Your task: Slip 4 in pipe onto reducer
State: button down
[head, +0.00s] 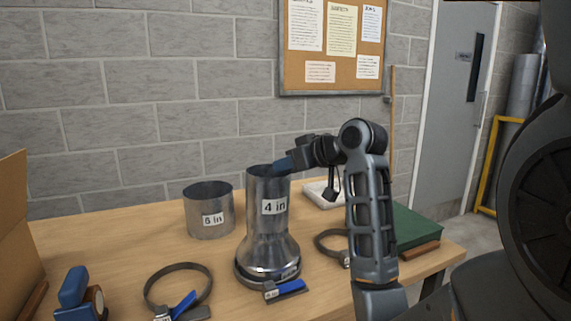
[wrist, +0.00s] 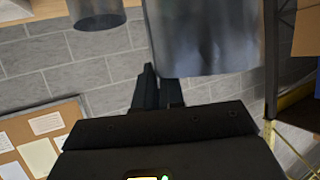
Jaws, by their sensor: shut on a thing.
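The 4 in pipe (head: 267,190) is a shiny metal cylinder with a white "4 in" label, upright in the head view. The reducer (head: 268,257) flares out directly below it, its wide end down in a dark ring near the table. The pipe's lower end meets the reducer's neck in line; I cannot tell how far it overlaps. My gripper (head: 284,164) is shut on the pipe's top rim at its right side. In the wrist view the pipe (wrist: 208,35) fills the upper middle, beside my fingers (wrist: 158,90).
A wider "6 in" pipe (head: 208,212) stands to the left. A loose clamp ring (head: 151,282) lies front left, another (head: 321,246) right of the reducer. A white tray (head: 318,195), green box (head: 414,226), cardboard box (head: 18,225) and blue-handled tool (head: 74,287) also occupy the table.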

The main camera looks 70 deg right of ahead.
jog(key=shift+f, duration=0.65)
dwell(0.9)
jog(key=c, duration=1.2)
grip_release()
jog(key=shift+o, duration=0.2)
jog(key=v, duration=0.7)
jog(key=shift+s+a, duration=0.2)
jog(key=shift+s, duration=0.15)
